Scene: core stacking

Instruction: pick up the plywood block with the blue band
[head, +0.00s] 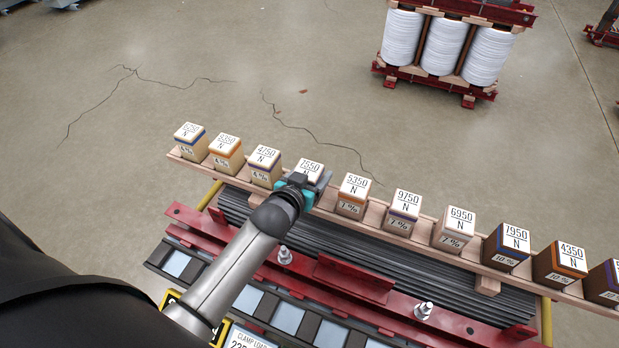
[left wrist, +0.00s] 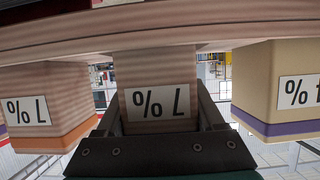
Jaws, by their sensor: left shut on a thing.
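A row of wooden blocks stands on a long wooden rail (head: 350,205). My left gripper (head: 302,188) is shut on the block marked 7550 N (head: 310,168). In the left wrist view this block (left wrist: 158,75) has pale pinkish layered sides and a 7 % label, seen upside down, and appears to still touch the rail. The gripper (left wrist: 165,140) hides where its band would be. To its right in the head view stand an orange-banded 5350 N block (head: 352,197) and a 9750 N block (head: 402,213) with a bluish-purple band. My right gripper is out of view.
On the held block's left stands the 4750 N block (head: 264,167) with a purple band, close beside the gripper. Dark laminations (head: 350,245) and red clamp beams (head: 355,278) with bolts lie in front of the rail. A coil transformer (head: 445,45) stands behind on open floor.

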